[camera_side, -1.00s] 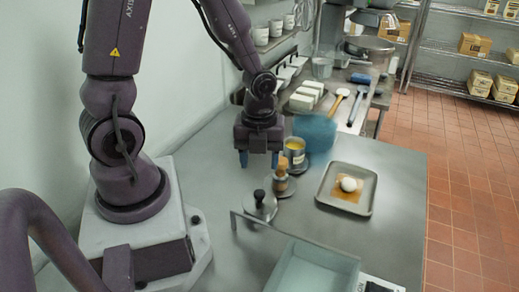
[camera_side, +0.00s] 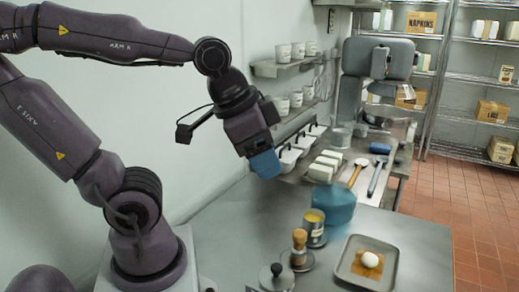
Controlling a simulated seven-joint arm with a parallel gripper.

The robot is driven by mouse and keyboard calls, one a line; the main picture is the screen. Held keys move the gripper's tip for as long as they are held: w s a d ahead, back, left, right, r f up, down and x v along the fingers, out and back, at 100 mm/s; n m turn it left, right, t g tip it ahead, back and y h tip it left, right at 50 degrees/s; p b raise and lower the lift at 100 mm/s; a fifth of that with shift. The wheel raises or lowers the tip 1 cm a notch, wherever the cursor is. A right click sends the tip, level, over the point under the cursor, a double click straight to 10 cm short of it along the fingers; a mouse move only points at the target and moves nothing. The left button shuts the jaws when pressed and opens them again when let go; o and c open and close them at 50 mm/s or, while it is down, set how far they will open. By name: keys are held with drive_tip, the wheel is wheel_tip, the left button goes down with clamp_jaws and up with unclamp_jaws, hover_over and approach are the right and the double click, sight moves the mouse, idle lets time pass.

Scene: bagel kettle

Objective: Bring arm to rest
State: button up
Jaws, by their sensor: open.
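My gripper (camera_side: 265,166) with its blue fingers is raised above the steel counter (camera_side: 240,215), near the wall and left of the white containers. It is tilted downward, with nothing seen held in it. The gap between the fingers is hard to make out from this side. My arm is bent, reaching across from the upper left. No object touches the gripper.
A tray (camera_side: 345,273) with a white ball on a brown sheet lies front right. A blurred blue container (camera_side: 334,204), a yellow-topped can (camera_side: 314,228), a wooden-handled tool (camera_side: 299,243) and a black-knobbed lid (camera_side: 277,280) stand nearby. White containers (camera_side: 328,165) line the back.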

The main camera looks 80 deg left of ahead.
drive_tip(key=shift+s+d+r+n, duration=0.15)
drive_tip(key=shift+s+r+n, duration=0.35)
drive_tip(key=shift+n, duration=0.4)
idle(0.6)
